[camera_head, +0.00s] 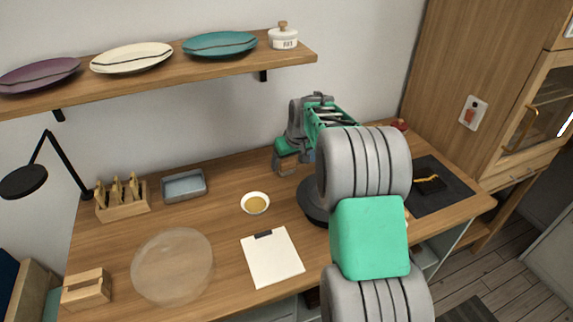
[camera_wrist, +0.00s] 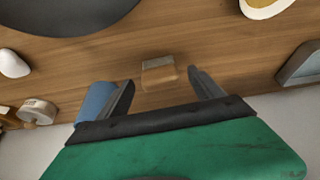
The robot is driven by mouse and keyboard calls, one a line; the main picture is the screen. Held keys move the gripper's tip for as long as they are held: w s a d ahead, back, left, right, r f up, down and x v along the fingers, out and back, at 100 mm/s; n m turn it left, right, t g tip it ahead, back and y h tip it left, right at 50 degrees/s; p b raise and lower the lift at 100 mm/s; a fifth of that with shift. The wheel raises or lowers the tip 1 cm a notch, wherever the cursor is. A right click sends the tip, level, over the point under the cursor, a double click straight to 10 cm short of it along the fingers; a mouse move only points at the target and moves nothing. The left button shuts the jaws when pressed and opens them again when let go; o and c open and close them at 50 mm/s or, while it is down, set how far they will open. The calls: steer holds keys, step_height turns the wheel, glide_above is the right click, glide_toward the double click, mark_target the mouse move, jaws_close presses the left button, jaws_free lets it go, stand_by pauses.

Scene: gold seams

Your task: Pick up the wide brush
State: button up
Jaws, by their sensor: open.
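The wide brush (camera_wrist: 158,75) lies on the wooden tabletop in the wrist view, with a grey band on its far side and a light wooden body nearer me. My gripper (camera_wrist: 161,78) is open, with one dark finger to each side of the brush in the picture. The brush appears beyond the fingertips, and I see no contact. In the head view my gripper (camera_head: 284,165) hangs over the back of the table near the wall. I cannot make out the brush in the head view.
A blue object (camera_wrist: 94,102) is close beside the left finger. A dark round disc (camera_wrist: 70,12), a white bowl (camera_wrist: 268,8) and a grey tray (camera_wrist: 300,65) are around. The clipboard (camera_head: 272,260) lies in front. A shelf (camera_head: 180,72) with plates overhangs the back.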

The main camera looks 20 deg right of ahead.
mark_target(289, 162)
steer(key=x, duration=0.3)
steer(key=shift+s+f, duration=0.1)
steer(key=shift+f, duration=0.05)
steer(key=c, duration=1.4)
steer(key=shift+c, duration=0.2)
steer(key=shift+r, duration=0.5)
step_height(289, 162, up, 3)
steer(key=shift+s+a+f+b, duration=0.1)
steer(key=shift+s+b, duration=0.1)
steer(key=shift+b, duration=0.25)
steer(key=s+a+r+b, duration=0.1)
steer(key=s+a+r, duration=0.1)
steer(key=s+r, duration=0.2)
steer(key=s+a+r+b, duration=0.1)
steer(key=s+a+r, duration=0.2)
steer(key=s+r, duration=0.2)
steer(key=s, duration=0.3)
steer(key=shift+s+a+r, duration=0.2)
steer(key=shift+s+a, duration=0.05)
steer(key=shift+a, duration=0.1)
